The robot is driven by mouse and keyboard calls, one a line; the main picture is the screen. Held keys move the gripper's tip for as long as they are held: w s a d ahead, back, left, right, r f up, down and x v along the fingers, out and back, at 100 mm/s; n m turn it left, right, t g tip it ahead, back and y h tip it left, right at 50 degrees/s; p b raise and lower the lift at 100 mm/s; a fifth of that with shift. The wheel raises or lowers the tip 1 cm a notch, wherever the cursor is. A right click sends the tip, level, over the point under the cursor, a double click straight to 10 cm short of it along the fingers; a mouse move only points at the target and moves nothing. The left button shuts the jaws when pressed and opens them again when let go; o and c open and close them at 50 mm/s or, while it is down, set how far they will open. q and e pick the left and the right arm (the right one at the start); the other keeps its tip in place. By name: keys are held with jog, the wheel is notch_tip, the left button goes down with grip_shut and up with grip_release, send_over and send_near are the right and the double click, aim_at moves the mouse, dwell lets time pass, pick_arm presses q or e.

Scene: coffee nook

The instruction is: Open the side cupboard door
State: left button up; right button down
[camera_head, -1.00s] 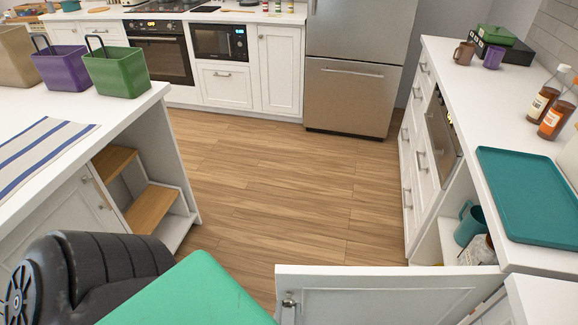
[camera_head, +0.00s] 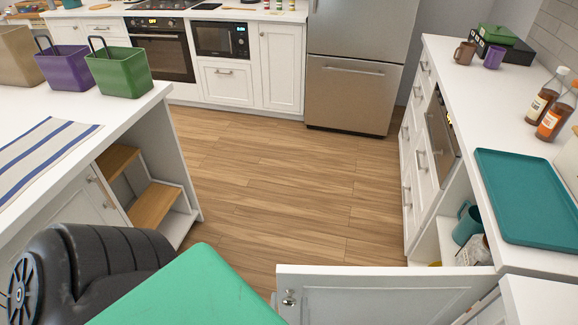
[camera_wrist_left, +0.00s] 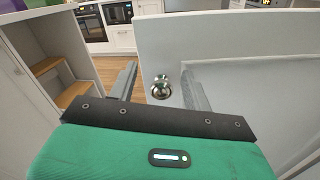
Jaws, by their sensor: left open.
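The side cupboard door (camera_head: 385,297) is a white panel standing open, swung out from the right-hand counter across the bottom of the head view. Its round metal knob (camera_head: 289,298) is near its free left edge. In the left wrist view the door (camera_wrist_left: 235,45) fills the right side, and the knob (camera_wrist_left: 161,88) shows between the fingers of my left gripper (camera_wrist_left: 161,82). The fingers are apart; I cannot tell whether they touch the knob. In the head view only the gripper's green body shows, left of the door; its fingers are hidden. My right gripper is out of view.
The open cupboard space holds a teal mug (camera_head: 467,222). A teal tray (camera_head: 525,195) and bottles (camera_head: 548,100) stand on the right counter (camera_head: 455,90). The left counter (camera_head: 85,115) has bins and a striped towel (camera_head: 40,155). Wood floor (camera_head: 280,190) between them is clear.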

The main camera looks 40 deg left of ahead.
pick_arm(q)
notch_tip(320, 180, up, 17)
jog(key=p, duration=1.3)
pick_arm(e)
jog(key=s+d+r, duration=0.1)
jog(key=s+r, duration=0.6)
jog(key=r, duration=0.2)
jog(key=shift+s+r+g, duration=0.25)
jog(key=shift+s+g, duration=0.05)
pick_arm(q)
jog(key=shift+r, duration=0.1)
